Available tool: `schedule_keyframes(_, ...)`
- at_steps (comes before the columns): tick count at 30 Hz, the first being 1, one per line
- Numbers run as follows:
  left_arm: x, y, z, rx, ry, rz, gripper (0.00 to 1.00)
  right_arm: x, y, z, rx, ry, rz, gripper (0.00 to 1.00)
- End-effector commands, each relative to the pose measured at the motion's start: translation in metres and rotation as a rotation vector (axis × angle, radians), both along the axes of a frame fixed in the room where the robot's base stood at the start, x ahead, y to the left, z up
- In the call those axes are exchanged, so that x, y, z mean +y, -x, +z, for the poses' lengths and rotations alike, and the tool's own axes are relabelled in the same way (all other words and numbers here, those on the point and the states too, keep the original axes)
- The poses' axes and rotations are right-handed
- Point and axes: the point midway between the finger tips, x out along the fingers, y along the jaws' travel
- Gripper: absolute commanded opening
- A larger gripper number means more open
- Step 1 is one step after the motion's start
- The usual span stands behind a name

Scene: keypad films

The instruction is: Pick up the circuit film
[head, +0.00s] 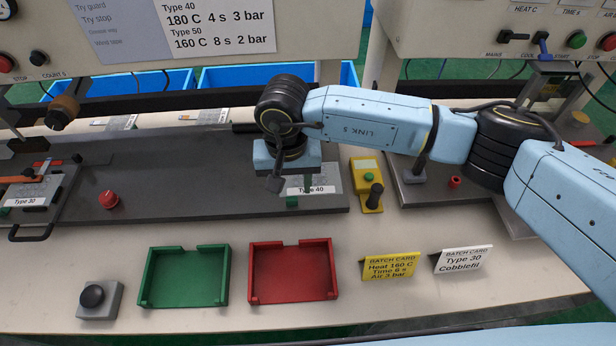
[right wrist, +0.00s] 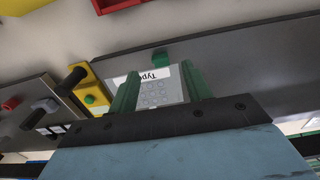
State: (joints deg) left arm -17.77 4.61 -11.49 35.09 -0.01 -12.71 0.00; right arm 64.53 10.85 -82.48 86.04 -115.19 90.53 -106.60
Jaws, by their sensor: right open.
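My right gripper (head: 306,182) is over the light grey Type 40 plate (head: 327,179) on the dark bench strip. In the right wrist view its two green fingers (right wrist: 160,86) are apart. A pale grey piece with rows of round marks (right wrist: 154,95) shows between them, beside the "Type" label. It may be the circuit film; I cannot tell whether it is a separate sheet on the plate. The arm hides most of this spot in the head view. My left gripper is not in view.
A green tray (head: 185,302) and a red tray (head: 292,297), both empty, stand at the front. A yellow control box (head: 366,186) stands just right of the plate. Two batch cards, yellow (head: 390,267) and white (head: 462,260), stand at front right. A Type 30 plate (head: 35,190) is at left.

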Motion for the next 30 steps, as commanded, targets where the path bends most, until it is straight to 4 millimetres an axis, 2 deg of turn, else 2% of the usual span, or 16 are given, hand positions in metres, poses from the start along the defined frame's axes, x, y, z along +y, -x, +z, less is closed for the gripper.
schedule_keyframes(3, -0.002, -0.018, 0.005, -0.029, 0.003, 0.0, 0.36, 0.0, 0.0, -0.014, 0.005, 0.0, -0.003, 0.49)
schedule_keyframes(6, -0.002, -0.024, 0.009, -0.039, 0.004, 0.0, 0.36, 0.0, -0.002, -0.03, 0.006, 0.0, -0.002, 0.49)
schedule_keyframes(12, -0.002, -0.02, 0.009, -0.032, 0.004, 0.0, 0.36, 0.0, -0.003, -0.049, 0.003, -0.002, -0.002, 0.49)
schedule_keyframes(19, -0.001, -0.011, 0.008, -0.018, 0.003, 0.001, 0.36, 0.0, -0.003, -0.05, 0.001, -0.002, -0.001, 0.49)
schedule_keyframes(30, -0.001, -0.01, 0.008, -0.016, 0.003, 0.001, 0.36, 0.0, -0.003, -0.05, 0.002, -0.002, -0.002, 0.02)
